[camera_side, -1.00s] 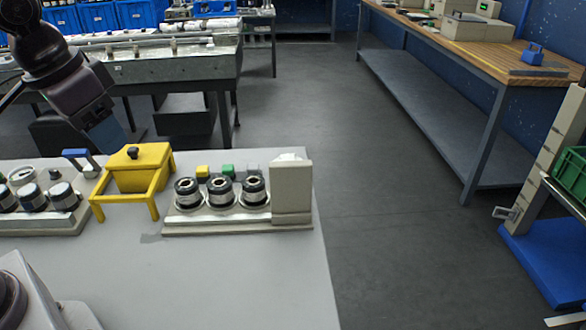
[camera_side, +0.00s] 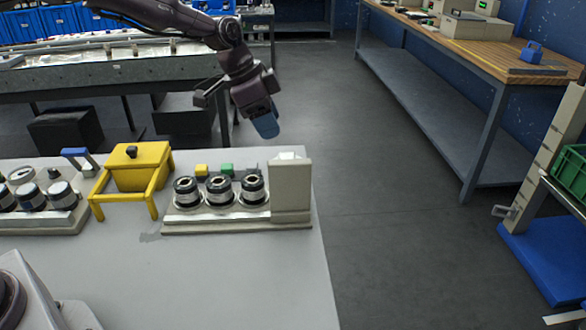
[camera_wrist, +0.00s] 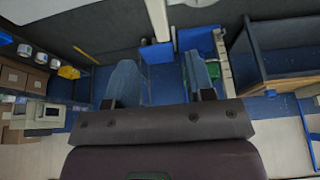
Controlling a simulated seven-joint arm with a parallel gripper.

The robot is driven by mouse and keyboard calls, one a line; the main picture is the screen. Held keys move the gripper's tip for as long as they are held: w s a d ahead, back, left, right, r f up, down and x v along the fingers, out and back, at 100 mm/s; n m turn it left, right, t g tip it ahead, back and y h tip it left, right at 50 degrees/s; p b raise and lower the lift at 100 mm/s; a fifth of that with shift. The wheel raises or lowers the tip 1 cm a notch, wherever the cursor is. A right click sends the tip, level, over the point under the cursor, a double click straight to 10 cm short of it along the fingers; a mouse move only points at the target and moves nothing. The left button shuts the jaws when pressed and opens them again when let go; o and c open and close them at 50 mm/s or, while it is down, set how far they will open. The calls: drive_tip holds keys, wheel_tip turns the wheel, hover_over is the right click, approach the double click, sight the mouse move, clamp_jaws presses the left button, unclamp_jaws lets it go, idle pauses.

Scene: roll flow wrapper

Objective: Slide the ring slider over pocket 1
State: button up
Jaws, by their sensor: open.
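A beige unit (camera_side: 180,227) stands near the right end of the grey table. It carries three round black-and-silver ringed pockets (camera_side: 187,192) in a row, with yellow, green and grey blocks behind them. A tall beige block (camera_side: 290,190) stands at its right end. I cannot tell which part is the ring slider or which pocket is number 1. My gripper (camera_side: 266,127) is above and behind the unit, clear of it, with blue fingers pointing down. In the wrist view my gripper (camera_wrist: 160,82) has its two fingers spread apart with nothing between them.
A yellow hopper on a frame (camera_side: 140,175) stands left of the unit. Farther left is another beige unit (camera_side: 72,225) with round parts and a blue handle (camera_side: 76,153). The table's front (camera_side: 220,280) is bare. A wooden bench (camera_side: 470,50) is at the back right.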

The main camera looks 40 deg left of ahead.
sight(289, 161)
drive_tip(key=x, duration=1.2)
drive_tip(key=shift+f, duration=0.25)
